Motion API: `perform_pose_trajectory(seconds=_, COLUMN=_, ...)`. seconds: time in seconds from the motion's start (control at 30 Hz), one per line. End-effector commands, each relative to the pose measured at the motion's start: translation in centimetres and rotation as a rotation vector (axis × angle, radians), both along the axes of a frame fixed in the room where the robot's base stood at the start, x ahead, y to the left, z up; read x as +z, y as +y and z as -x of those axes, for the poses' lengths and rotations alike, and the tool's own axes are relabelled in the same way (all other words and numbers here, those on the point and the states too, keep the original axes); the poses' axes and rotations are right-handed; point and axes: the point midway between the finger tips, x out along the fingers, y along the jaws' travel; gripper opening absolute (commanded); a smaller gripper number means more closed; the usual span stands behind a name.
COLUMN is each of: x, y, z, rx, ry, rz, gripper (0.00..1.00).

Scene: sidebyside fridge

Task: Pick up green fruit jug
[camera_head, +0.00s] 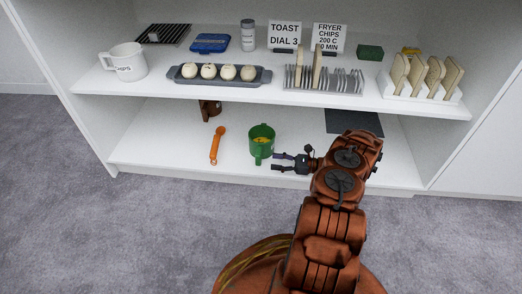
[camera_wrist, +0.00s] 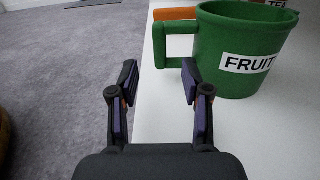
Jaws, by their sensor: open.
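My gripper (camera_head: 277,161) is open just right of the jug in the head view. In the wrist view my gripper (camera_wrist: 158,75) has its right fingertip close to the handle. I cannot tell whether they touch. Nothing is between the fingers.
A brown object (camera_head: 209,109) and a dark flat panel (camera_head: 354,122) are farther back. The upper shelf (camera_head: 225,93) overhangs, holding a white jug (camera_head: 127,62), a bun tray (camera_head: 184,79) and toast racks.

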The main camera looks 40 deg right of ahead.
Motion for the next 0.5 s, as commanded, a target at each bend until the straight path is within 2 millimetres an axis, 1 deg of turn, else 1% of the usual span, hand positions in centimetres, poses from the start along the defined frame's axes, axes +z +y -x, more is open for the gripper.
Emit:
perform_pose_trajectory(seconds=0.03, x=-0.6, y=0.2, z=-0.1, rx=0.001, ry=-0.001, rz=-0.001, gripper=0.48)
perform_pose_trajectory(seconds=0.2, x=-0.3, y=1.3, z=-1.4, rx=0.003, ry=-0.003, rz=0.003, gripper=0.48)
perform_pose_trajectory(seconds=0.43, x=-0.2, y=2.2, z=-2.1, rx=0.004, ry=-0.002, rz=0.001, gripper=0.48)
perform_pose_trajectory(seconds=0.5, x=-0.3, y=2.8, z=-2.5, rx=0.006, ry=-0.003, rz=-0.002, gripper=0.48)
